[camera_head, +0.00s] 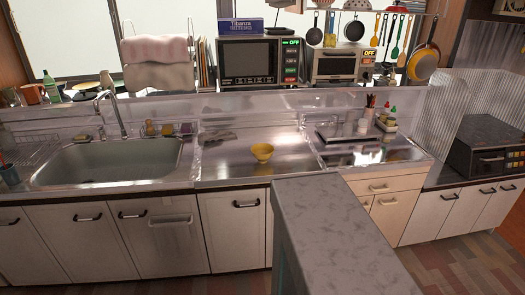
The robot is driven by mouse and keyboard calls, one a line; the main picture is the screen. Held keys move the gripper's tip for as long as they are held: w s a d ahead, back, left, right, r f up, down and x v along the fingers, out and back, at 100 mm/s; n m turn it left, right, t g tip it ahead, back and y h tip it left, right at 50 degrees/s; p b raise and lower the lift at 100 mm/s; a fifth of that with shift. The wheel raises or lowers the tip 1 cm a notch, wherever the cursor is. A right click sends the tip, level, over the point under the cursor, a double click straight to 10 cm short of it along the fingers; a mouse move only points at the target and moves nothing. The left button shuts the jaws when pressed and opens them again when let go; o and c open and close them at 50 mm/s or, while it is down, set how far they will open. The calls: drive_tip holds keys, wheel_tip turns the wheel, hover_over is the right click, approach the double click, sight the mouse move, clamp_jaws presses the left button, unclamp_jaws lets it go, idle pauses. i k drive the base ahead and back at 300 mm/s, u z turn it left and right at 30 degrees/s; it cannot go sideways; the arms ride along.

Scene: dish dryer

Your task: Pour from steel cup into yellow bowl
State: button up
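A small yellow bowl (262,152) stands upright on the steel counter, right of the sink. I cannot make out a steel cup for sure. A small pale cup-like thing (362,126) stands near the tray at the right of the counter, too small to tell its material. My gripper and arm are not in view.
The sink (118,160) with its tall faucet (112,112) lies left of the bowl. A dark microwave (249,61) and a toaster oven (342,64) stand on the shelf behind. A grey-topped block (335,235) fills the front right foreground. The counter around the bowl is mostly clear.

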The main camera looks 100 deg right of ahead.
sight(262, 152)
drive_tip(key=u, duration=0.7)
drive_tip(key=k, duration=0.1)
drive_tip(key=z, duration=3.1)
drive_tip(key=k, duration=0.35)
